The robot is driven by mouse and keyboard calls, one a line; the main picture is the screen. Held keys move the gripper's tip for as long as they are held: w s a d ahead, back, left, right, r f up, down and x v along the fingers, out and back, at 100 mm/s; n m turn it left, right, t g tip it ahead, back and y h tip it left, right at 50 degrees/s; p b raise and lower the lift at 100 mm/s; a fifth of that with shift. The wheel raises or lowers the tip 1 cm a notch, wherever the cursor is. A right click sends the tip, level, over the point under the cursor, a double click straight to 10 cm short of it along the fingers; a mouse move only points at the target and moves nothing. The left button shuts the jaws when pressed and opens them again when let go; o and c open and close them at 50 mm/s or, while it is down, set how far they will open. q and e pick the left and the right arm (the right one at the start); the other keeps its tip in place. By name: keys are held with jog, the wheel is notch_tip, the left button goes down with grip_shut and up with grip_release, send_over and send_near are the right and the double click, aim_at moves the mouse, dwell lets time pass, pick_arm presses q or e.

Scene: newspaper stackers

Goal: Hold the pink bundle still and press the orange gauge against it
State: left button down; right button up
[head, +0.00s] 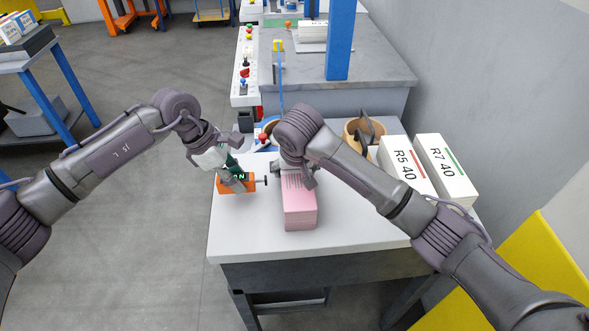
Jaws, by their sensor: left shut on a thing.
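The pink bundle (299,212) lies on the white table (245,231) near its front middle. My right gripper (290,172) is over the bundle's far end, and its own wrist hides much of it. I cannot tell whether its fingers are closed on the bundle or only touch it. The orange gauge (224,186) is to the left of the bundle. My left gripper (238,182) is shut on the gauge. The gauge's dark tip points right toward the bundle, with a small gap between them.
Two white blocks, marked R5 40 (405,160) and R7 40 (444,165), stand at the table's right side. A tan round holder (352,128) is at the back. A blue post (341,40) and a grey counter (385,75) are beyond. The table's front left is clear.

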aim_at(301, 210)
pick_arm(q)
jog(key=shift+r, duration=2.65)
pick_arm(e)
jog(key=shift+s+f, duration=0.25)
jog(key=shift+f, duration=0.3)
jog(key=o, duration=1.7)
pick_arm(q)
jog(key=shift+w+f, duration=0.1)
pick_arm(e)
jog(key=shift+o, duration=0.3)
jog(key=shift+w, duration=0.15)
jog(key=shift+r, duration=0.1)
pick_arm(q)
jog(key=shift+w, duration=0.1)
pick_arm(e)
jog(key=shift+v, duration=1.15)
jog(key=s, duration=1.1)
jog(key=shift+s+r, duration=0.15)
jog(key=shift+r, duration=0.15)
jog(key=shift+s, duration=0.45)
jog(key=shift+s, duration=0.1)
